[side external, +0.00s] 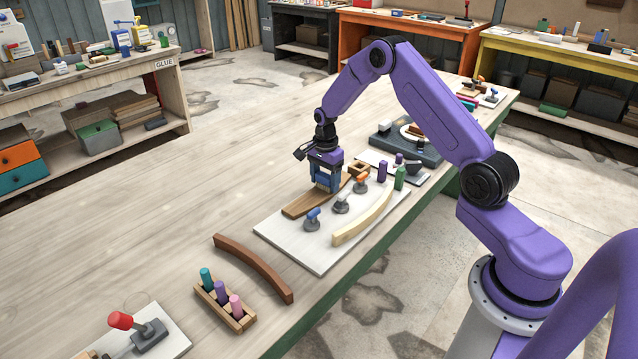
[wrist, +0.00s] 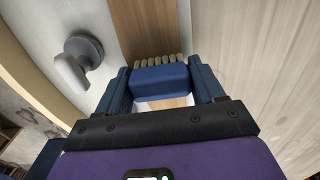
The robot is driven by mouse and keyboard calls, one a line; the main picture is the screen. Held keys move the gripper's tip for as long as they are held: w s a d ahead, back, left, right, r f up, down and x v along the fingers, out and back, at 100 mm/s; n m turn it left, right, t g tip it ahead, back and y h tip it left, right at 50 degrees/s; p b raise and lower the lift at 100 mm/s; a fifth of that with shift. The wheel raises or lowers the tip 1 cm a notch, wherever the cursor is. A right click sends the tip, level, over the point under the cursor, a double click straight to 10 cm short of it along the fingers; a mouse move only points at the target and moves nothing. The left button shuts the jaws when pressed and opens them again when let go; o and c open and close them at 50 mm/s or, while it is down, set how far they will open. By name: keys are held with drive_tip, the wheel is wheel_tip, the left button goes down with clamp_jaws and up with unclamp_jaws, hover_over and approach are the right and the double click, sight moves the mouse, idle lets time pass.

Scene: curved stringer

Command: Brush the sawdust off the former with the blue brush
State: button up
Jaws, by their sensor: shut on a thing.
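My gripper (side external: 326,183) is shut on the blue brush (wrist: 160,81), which sits between both fingers in the wrist view. Its pale bristles (wrist: 160,59) point toward a brown wooden piece (wrist: 143,25). In the side view this brown piece (side external: 300,207) lies on a white board (side external: 283,245), directly under my gripper. A pale curved wooden piece (side external: 362,219) lies along the board's near right side. I cannot tell for sure which piece is the former. No sawdust can be made out. Whether the bristles touch the wood is unclear.
A blue-handled clamp (side external: 312,219), a grey one (side external: 341,203) and an orange-handled one (side external: 361,183) stand on the board. Green (side external: 400,177) and purple (side external: 382,171) cylinders stand right. A dark brown curved strip (side external: 253,267) and a peg rack (side external: 224,306) lie nearer.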

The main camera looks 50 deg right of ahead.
sight(303, 203)
drive_tip(key=shift+d, duration=2.25)
drive_tip(key=shift+a, duration=7)
wheel_tip(303, 203, up, 8)
drive_tip(key=shift+r, duration=0.15)
